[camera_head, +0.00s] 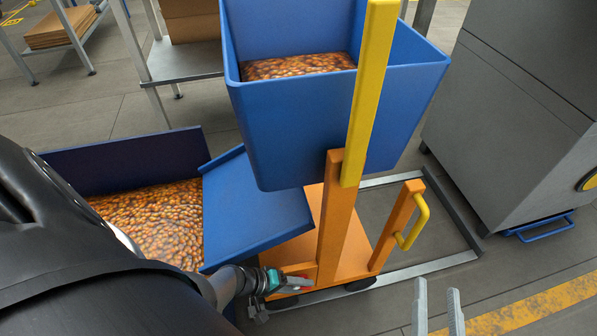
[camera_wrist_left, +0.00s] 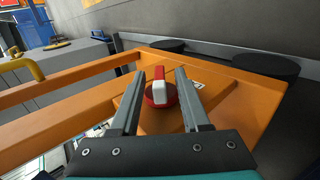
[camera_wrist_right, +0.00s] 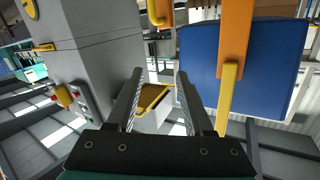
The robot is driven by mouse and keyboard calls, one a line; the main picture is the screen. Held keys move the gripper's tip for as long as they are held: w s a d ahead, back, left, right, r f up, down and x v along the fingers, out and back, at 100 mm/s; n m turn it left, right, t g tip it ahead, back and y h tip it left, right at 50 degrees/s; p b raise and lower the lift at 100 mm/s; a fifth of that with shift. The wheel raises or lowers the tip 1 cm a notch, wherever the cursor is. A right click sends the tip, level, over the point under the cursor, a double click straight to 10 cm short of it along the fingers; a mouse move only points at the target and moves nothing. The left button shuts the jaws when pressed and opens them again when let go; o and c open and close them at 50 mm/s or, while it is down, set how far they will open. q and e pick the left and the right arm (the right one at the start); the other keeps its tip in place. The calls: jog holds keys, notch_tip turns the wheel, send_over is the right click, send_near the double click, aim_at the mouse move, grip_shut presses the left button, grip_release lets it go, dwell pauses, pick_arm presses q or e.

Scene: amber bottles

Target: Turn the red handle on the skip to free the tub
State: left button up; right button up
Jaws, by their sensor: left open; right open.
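The red handle (camera_wrist_left: 158,95), a round red knob with a white bar, sits on an orange plate of the skip's frame (camera_wrist_left: 215,110). In the head view only a bit of red (camera_head: 304,289) shows low on the orange frame. My left gripper (camera_wrist_left: 160,76) is open, its fingers on either side of the knob in the left wrist view. I cannot tell whether they touch it. The blue tub (camera_head: 290,130), holding amber bottles (camera_head: 300,65), sits high on the orange stand (camera_head: 338,225). My right gripper (camera_head: 437,288) is open and empty, right of the stand.
A yellow bar (camera_head: 370,90) rises in front of the tub. A yellow grab handle (camera_head: 411,222) is on the stand's right. A blue bin (camera_head: 120,165) of amber bottles with a blue chute (camera_head: 255,205) lies left.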

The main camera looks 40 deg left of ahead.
pick_arm(q)
jog(key=shift+r, duration=0.1)
pick_arm(e)
jog(key=shift+w, duration=0.15)
